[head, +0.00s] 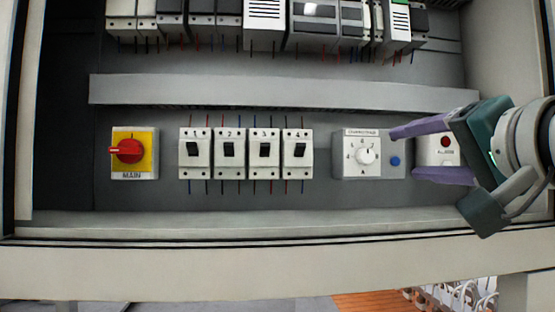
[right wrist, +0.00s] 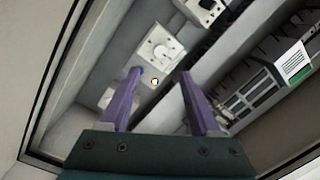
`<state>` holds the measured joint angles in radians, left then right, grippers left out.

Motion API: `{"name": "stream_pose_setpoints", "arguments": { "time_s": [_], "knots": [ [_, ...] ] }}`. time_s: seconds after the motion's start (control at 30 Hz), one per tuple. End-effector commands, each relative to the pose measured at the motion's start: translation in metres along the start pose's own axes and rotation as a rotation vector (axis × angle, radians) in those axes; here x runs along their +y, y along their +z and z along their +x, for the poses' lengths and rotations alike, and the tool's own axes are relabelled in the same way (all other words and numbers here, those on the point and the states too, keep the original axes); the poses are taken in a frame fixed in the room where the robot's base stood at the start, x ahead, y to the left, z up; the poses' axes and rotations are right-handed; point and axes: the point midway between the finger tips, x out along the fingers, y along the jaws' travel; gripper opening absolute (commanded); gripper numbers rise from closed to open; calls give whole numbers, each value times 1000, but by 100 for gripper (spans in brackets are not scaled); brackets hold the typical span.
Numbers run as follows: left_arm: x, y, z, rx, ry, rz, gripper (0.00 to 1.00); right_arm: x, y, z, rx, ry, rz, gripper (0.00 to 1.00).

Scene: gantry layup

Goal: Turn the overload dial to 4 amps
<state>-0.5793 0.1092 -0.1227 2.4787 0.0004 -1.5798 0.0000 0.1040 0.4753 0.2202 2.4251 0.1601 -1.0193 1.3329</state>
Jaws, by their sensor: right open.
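The overload dial (head: 365,156) is a white round knob on a pale square plate marked with numbers, on the cabinet's back panel. A small blue button (head: 395,160) sits at the plate's right. My right gripper (head: 403,150) is open and empty, with purple fingers, just right of the dial. In the right wrist view the dial (right wrist: 161,50) lies beyond and between the open fingertips (right wrist: 162,72), apart from them. The knob's exact setting is too small to read surely. My left gripper is not in view.
A red rotary main switch (head: 128,150) on a yellow plate is at the left. Several numbered breakers (head: 229,152) stand in the middle. A box with a red lamp (head: 445,141) is partly behind my right gripper. A grey duct (head: 280,91) runs above.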

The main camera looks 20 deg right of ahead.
Motion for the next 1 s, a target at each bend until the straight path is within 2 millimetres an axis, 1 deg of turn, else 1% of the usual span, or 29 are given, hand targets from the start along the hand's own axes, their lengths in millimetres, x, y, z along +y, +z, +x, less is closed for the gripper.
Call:
{"name": "stream_pose_setpoints", "arguments": {
  "time_s": [0.17, 0.4, 0.6, 0.8, 1.0],
  "knots": [
    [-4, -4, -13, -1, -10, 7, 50, -4, -3, 16, 1, 0, 8, 63],
    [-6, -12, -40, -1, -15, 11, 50, -5, -4, 57, 0, 2, 5, 63],
    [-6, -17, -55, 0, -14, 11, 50, -3, -3, 84, 1, 2, 5, 63],
    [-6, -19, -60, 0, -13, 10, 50, -1, -1, 96, 0, 0, 4, 63],
    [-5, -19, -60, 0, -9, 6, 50, 0, 0, 98, 0, 0, 3, 63]
  ]
}}
